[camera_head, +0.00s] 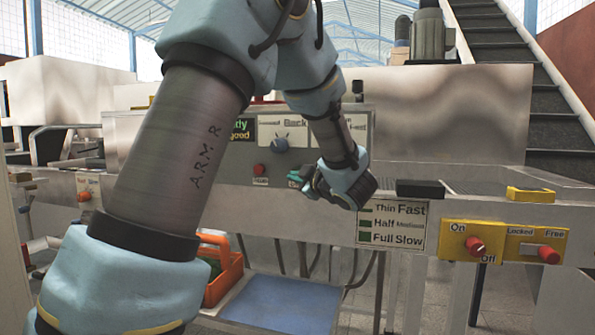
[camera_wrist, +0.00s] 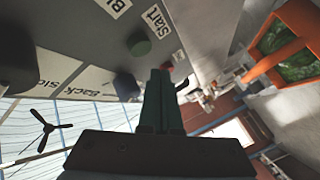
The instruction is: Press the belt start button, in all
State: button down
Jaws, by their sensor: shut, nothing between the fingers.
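The green start button (camera_wrist: 139,44) shows in the wrist view on the grey control panel, beside a white label (camera_wrist: 155,19) reading "Start". My gripper (camera_wrist: 160,72) is shut and empty, its dark green fingers pointing at the panel. In that view the fingertips sit just below and right of the button, with a small gap in the picture; I cannot tell the depth between them. In the head view my gripper (camera_head: 297,177) is at the lower edge of the control panel (camera_head: 350,137), and I cannot make out the button there for certain.
A dark knob (camera_wrist: 127,86) stands close left of my fingers. The panel also holds a blue-grey dial (camera_head: 280,145) and a red button (camera_head: 259,170). Yellow switch boxes (camera_head: 472,241) are at right. An orange crate (camera_head: 224,283) is below.

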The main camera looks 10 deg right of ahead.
jog(key=shift+w+d, duration=0.45)
jog(key=shift+w, duration=0.4)
jog(key=shift+w+d, duration=0.1)
jog(key=shift+w, duration=0.05)
dwell(1.4)
jog(key=shift+w+d, duration=0.1)
jog(key=shift+w, duration=0.1)
